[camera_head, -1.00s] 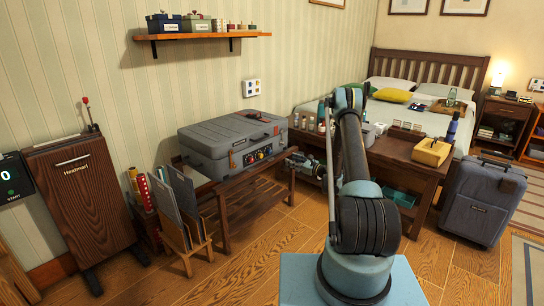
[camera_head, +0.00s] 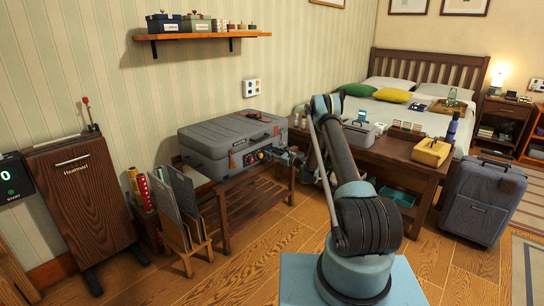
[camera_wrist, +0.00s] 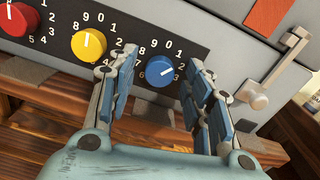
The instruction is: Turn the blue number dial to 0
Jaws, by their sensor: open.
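The blue number dial (camera_wrist: 160,73) is at the right end of a row of dials on the dark front panel of a grey case (camera_head: 214,139). In the wrist view its white mark slants toward the upper right. The digits 8, 9, 0 and 1 show above the dial; some others are hidden by my fingers. My gripper (camera_wrist: 161,68) is open in front of the panel, one finger on each side of the blue dial. I cannot tell whether the fingers touch it. In the head view my gripper (camera_head: 284,157) is at the case's front right.
A yellow dial (camera_wrist: 89,45) and a red dial (camera_wrist: 17,19) sit left of the blue one. A metal latch (camera_wrist: 272,72) is on the right. The case stands on a wooden bench (camera_head: 255,193). A low table (camera_head: 400,150) with small items is to the right.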

